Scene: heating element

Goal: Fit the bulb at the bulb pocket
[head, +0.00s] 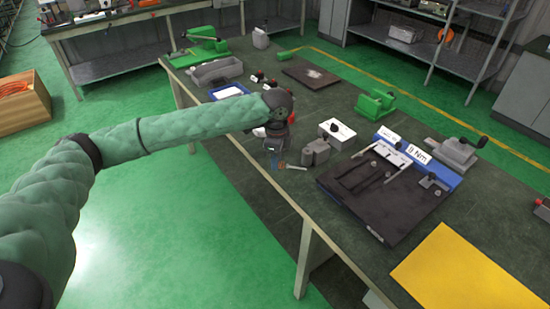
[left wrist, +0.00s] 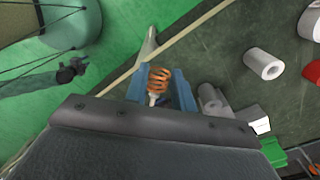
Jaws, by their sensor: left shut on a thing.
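My left gripper (head: 277,162) reaches over the near edge of the workbench, pointing down. In the left wrist view its blue fingers (left wrist: 160,97) are shut on a small part with an orange coil and a pale stem, which I take to be the bulb (left wrist: 158,82). In the head view the bulb is too small and covered to make out clearly. I cannot tell which feature is the bulb pocket. A black fixture plate with a blue back (head: 380,185) and a white label lies to the right of the gripper. My right gripper is not in view.
Grey cylinders (head: 316,152) stand close to the right of the gripper, with a white box (head: 337,133) behind them. A green clamp (head: 376,103) and a grey vise (head: 452,153) stand farther off. A yellow sheet (head: 452,268) lies at the near right.

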